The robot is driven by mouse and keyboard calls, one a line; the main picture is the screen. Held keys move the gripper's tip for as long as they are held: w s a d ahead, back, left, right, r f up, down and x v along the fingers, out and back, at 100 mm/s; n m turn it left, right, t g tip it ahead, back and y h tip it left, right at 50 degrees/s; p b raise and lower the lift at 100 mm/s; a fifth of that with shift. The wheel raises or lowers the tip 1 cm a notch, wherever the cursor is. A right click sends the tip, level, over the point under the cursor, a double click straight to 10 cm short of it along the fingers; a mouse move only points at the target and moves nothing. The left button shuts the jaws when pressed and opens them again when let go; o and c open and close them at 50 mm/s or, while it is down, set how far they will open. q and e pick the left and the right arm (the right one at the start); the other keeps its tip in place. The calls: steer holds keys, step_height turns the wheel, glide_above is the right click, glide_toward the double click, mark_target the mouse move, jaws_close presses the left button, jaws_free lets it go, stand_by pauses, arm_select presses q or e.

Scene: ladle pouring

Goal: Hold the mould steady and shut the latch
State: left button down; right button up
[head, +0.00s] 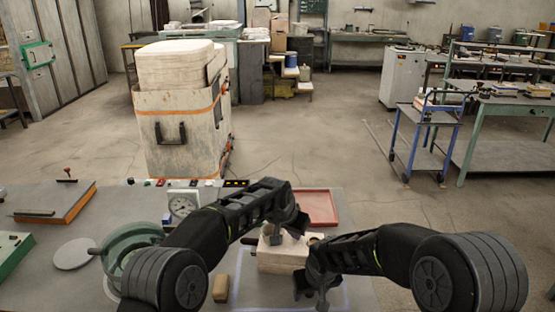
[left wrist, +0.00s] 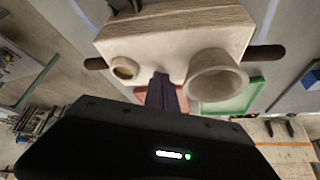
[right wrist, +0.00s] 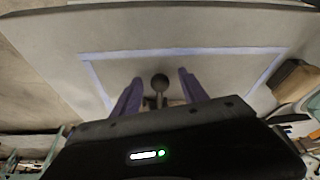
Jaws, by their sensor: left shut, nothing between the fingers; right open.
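The mould (head: 283,262) is a pale block on the bench; in the left wrist view it (left wrist: 150,50) shows a funnel-shaped cup (left wrist: 216,78), a small round hole (left wrist: 125,70) and a dark peg at each side. My left gripper (head: 276,238) is shut and empty, its fingertips at the mould's top between cup and hole; I cannot tell if they touch. My right gripper (head: 313,292) is open at the mould's near right. In the right wrist view a dark ball-ended lever (right wrist: 160,81), apparently the latch, lies between its spread fingers (right wrist: 160,80), apart from both.
A pale line outlines a rectangle on the bench around the mould. A small tan block (head: 221,289) lies left of it. A red tray (head: 317,207) lies behind. A dial gauge (head: 183,205) and a greenish clear vessel (head: 125,240) stand at left, near my left arm.

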steer(key=shift+w+f, duration=0.1)
steer(key=shift+f, duration=0.4)
steer(key=shift+c, duration=0.3)
steer(key=shift+f, duration=0.15)
jaws_close()
